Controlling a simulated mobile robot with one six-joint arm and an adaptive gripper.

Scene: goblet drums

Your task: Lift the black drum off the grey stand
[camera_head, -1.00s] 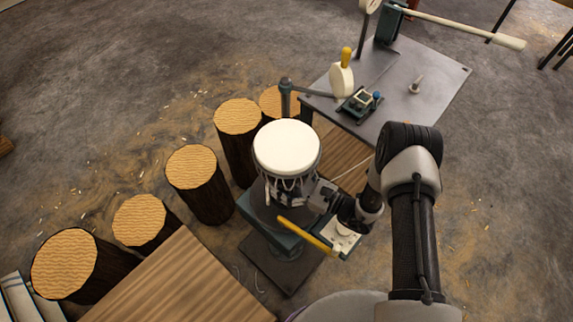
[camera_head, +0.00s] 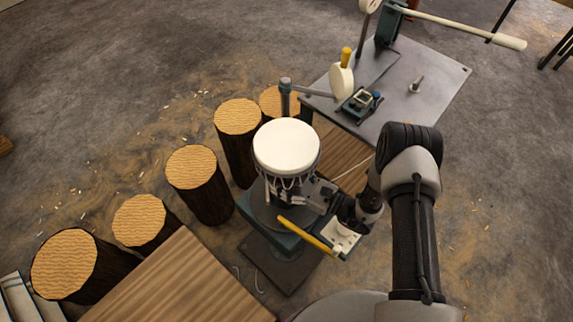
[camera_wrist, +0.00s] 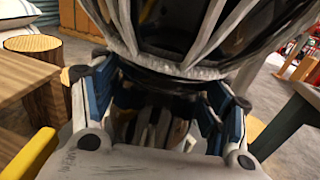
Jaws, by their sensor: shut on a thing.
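The black drum (camera_head: 286,146) stands upright with its white head up, over the grey stand (camera_head: 252,211). In the wrist view its dark, roped body (camera_wrist: 175,28) fills the top of the picture. My gripper (camera_head: 293,197) reaches in from the right, below the drum's bowl. In the wrist view my gripper (camera_wrist: 160,98) has its blue-sided fingers on both sides of the drum's narrow waist, shut on it. The drum's foot is mostly hidden by my gripper, and I cannot tell whether it touches the stand.
Several log stumps (camera_head: 197,168) stand at the left. A wooden table (camera_head: 180,285) lies in front, and a grey metal bench (camera_head: 440,78) with tools stands behind right.

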